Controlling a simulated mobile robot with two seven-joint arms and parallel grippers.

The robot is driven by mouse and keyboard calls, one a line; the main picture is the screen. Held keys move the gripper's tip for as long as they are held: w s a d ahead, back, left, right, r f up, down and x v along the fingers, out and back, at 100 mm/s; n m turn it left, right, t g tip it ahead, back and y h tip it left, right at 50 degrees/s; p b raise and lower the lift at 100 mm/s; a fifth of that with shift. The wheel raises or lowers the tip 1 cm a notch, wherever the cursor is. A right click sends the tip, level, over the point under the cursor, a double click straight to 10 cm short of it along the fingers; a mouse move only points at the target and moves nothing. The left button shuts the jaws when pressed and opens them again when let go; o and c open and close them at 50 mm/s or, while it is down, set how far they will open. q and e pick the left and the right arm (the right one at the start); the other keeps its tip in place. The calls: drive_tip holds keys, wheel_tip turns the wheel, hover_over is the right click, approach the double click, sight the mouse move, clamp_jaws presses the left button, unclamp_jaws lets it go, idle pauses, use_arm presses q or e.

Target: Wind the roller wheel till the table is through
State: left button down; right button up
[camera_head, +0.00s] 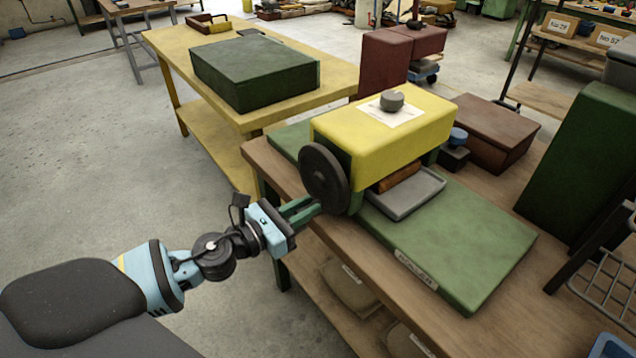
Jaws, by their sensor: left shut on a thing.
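The roller machine has a yellow housing (388,122) on a long green base labelled "ROLLER" (462,245). Its dark round roller wheel (325,177) is on the left side. A grey, shallow-rimmed table (408,193) sticks out from under the front of the housing, with a brown piece (399,176) at the opening above it. The far part of the grey table is hidden by the housing. My left gripper (312,207) is shut at the lower left edge of the wheel; the exact gripped part is hidden by its green fingers. My right gripper is out of view.
A grey knob (391,100) rests on a white sheet atop the housing. A brown box (487,132) and a tall green block (585,160) stand behind and right. A wire rack (607,275) is at the right edge. A yellow table (165,45) with a green box (254,72) stands behind.

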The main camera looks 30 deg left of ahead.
use_arm(q)
drive_tip(key=shift+w+a+f+b, duration=0.15)
drive_tip(key=shift+a+f+b, duration=0.2)
drive_tip(key=shift+a+f, duration=0.25)
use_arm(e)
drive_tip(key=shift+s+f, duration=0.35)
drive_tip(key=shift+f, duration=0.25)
